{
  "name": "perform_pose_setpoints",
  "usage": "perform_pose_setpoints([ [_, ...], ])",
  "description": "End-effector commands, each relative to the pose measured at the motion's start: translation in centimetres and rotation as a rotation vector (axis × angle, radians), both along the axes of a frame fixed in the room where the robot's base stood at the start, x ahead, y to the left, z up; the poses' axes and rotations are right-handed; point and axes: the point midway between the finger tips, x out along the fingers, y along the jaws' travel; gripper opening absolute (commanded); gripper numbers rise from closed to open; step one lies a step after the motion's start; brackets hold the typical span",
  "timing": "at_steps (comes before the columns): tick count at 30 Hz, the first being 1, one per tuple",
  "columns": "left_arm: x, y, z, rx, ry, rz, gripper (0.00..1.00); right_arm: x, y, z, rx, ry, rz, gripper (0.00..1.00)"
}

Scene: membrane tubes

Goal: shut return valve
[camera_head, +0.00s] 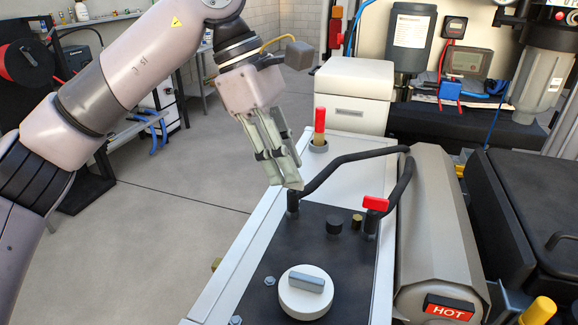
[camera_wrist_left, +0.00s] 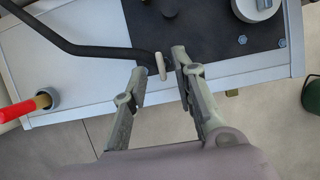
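In the head view the gripper hides this handle. A second valve with a red handle (camera_head: 375,203) stands to the right on the panel. No label tells which is the return valve. My right gripper is out of view.
Black hoses (camera_head: 350,158) curve over the panel to a grey cylinder housing (camera_head: 435,220) marked HOT (camera_head: 449,307). A white round knob (camera_head: 306,293) sits at the front. A red-topped post (camera_head: 319,125) stands behind the gripper. Open floor lies left.

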Motion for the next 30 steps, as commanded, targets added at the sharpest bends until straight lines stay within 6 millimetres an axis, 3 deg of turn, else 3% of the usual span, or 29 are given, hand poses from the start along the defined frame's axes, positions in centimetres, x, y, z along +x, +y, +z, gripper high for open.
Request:
perform_pose_setpoints([
  [9, 0.9, 2.4, 6.4, -0.002, -0.003, 0.002, 0.26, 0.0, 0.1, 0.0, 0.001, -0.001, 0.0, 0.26],
  [15, 1.2, 3.4, 8.8, -0.001, -0.003, 0.001, 0.26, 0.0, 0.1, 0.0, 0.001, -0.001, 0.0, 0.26],
  [30, 1.3, 3.6, 9.4, -0.001, -0.001, -0.001, 0.26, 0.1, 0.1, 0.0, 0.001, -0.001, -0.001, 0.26],
])
